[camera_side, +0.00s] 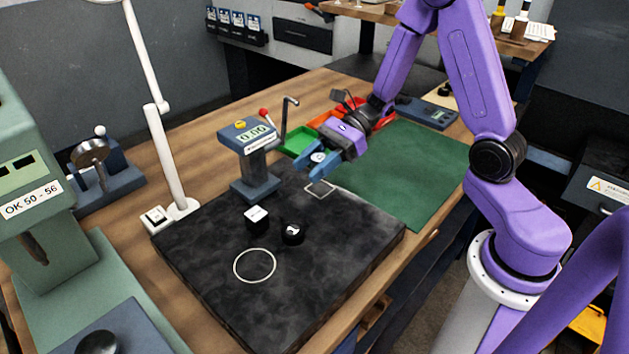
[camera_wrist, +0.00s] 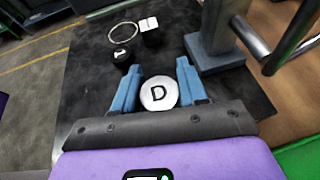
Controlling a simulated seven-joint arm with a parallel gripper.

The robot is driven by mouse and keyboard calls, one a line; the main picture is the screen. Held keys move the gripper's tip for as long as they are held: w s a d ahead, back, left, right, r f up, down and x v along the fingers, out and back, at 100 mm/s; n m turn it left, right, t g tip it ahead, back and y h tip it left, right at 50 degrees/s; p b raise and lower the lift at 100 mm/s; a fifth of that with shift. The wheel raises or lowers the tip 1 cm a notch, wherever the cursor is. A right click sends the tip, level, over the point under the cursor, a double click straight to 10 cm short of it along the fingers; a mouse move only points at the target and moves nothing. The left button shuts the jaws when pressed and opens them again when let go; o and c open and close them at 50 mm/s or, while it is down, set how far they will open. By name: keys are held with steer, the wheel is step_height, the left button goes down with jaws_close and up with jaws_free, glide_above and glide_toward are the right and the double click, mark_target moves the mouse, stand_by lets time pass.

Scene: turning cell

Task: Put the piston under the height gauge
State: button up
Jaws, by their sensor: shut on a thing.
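My gripper (camera_side: 308,169) is shut on a round piece with a white top marked D (camera_wrist: 159,94). The piece sits between the blue fingers, and its white top also shows in the side view (camera_side: 318,157). No label names it as the piston. The height gauge (camera_side: 247,140) is a blue-grey stand with a display reading 0.00, left of my gripper. Its blue base (camera_wrist: 211,50) is right of the fingers in the wrist view. A white square outline (camera_side: 320,189) is on the dark plate (camera_side: 330,262) near the fingertips.
A black round piece (camera_side: 292,236) and a black block with a white top (camera_side: 256,220) stand on the plate near a white ring mark (camera_side: 254,265). A green mat (camera_side: 420,170) lies right.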

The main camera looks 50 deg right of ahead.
mark_target(313, 192)
steer(key=shift+f, duration=2.05)
steer(key=shift+f, duration=0.15)
steer(key=o, duration=1.1)
